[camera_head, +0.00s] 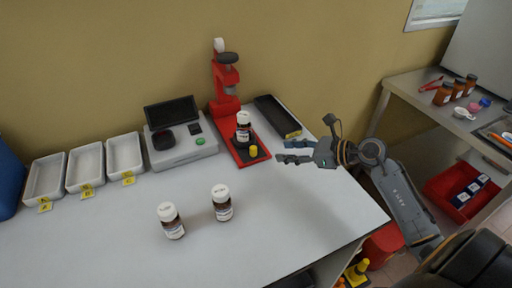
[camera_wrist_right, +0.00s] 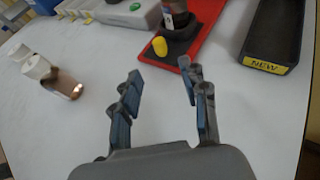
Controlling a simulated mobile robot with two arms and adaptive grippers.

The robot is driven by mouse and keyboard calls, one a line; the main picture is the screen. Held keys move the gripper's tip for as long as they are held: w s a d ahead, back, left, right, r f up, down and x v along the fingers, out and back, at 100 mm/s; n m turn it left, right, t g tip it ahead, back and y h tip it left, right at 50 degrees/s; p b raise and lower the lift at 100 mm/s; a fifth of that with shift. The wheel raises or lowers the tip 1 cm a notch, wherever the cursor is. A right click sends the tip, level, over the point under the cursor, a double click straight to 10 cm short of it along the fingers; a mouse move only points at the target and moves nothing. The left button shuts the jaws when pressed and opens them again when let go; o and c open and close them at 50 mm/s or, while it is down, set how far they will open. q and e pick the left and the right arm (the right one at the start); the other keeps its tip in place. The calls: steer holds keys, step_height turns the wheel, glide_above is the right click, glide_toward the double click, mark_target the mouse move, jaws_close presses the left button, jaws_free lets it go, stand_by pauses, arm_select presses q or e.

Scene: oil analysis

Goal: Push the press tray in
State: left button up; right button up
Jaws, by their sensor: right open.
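The red press (camera_head: 225,85) stands at the back of the white table. Its tray is the red base plate (camera_head: 262,157) with a black inset, reaching out toward the front. A dark bottle with a white cap (camera_head: 243,127) stands on the tray, and a yellow knob (camera_head: 253,151) sits near its front end. In the right wrist view the yellow knob (camera_wrist_right: 160,46) and red tray (camera_wrist_right: 208,25) are just beyond the fingers. My right gripper (camera_head: 282,151) is open and empty, just right of the tray's front end, apart from it. My left gripper is not in view.
A black tray (camera_head: 277,115) labelled NEW lies right of the press. A scale (camera_head: 180,148) and white trays (camera_head: 85,165) stand to the left. Two capped bottles (camera_head: 171,220) (camera_head: 221,203) stand in front. The table's right front is clear.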

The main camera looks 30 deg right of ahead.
mark_target(258, 157)
steer(key=p+x, duration=0.1)
steer(key=x, duration=0.5)
steer(key=shift+w+a+r, duration=0.1)
steer(key=x, duration=0.3)
steer(key=shift+w+a+p, duration=0.1)
steer(key=shift+w+p, duration=0.05)
steer(key=shift+p, duration=0.15)
steer(key=shift+w+a+f, duration=0.15)
steer(key=shift+w+f, duration=0.1)
steer(key=shift+f, duration=0.15)
steer(key=c, duration=0.7)
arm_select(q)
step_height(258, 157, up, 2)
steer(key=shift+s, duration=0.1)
arm_select(e)
jaws_close()
